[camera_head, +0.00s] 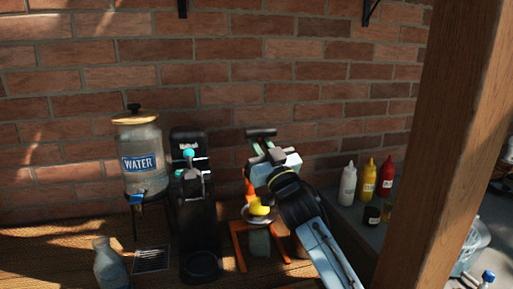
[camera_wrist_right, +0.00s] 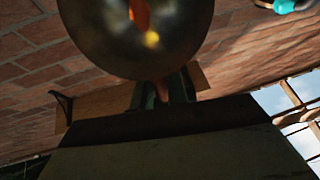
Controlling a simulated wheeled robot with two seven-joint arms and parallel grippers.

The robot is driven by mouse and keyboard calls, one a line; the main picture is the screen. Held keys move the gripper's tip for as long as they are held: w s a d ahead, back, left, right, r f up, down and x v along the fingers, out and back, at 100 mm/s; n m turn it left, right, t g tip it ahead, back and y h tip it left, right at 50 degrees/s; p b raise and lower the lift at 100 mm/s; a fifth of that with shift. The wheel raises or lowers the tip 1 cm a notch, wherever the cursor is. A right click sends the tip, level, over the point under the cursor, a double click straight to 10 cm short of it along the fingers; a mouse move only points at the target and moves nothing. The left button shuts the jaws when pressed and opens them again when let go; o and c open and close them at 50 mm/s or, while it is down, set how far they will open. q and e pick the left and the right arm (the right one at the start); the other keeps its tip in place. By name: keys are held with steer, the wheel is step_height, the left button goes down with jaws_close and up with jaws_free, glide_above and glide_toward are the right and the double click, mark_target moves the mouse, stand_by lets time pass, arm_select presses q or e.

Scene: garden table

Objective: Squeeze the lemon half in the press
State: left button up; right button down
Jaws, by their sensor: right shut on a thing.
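The press stands on an orange frame (camera_head: 238,246) in the middle of the head view. A yellow lemon half (camera_head: 260,208) sits in its shallow metal cup (camera_head: 250,216). A glass (camera_head: 259,242) stands below the cup. My right gripper (camera_head: 268,155) is above the press, shut on its raised lever, whose dark handle (camera_head: 261,132) shows at the top. The fingertips are partly hidden by my wrist. In the right wrist view a large, shiny metal bowl shape (camera_wrist_right: 135,45) carries orange and yellow reflections. My left gripper is not in view.
A water dispenser (camera_head: 141,160), a bottle (camera_head: 108,264) and a black appliance with a teal knob (camera_head: 188,153) stand left. White (camera_head: 347,186), yellow (camera_head: 368,180) and red (camera_head: 386,177) squeeze bottles stand right. A wooden post (camera_head: 445,140) rises nearby. A brick wall is behind.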

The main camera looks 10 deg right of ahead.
steer(key=shift+s+f, duration=0.5)
steer(key=shift+s, duration=0.15)
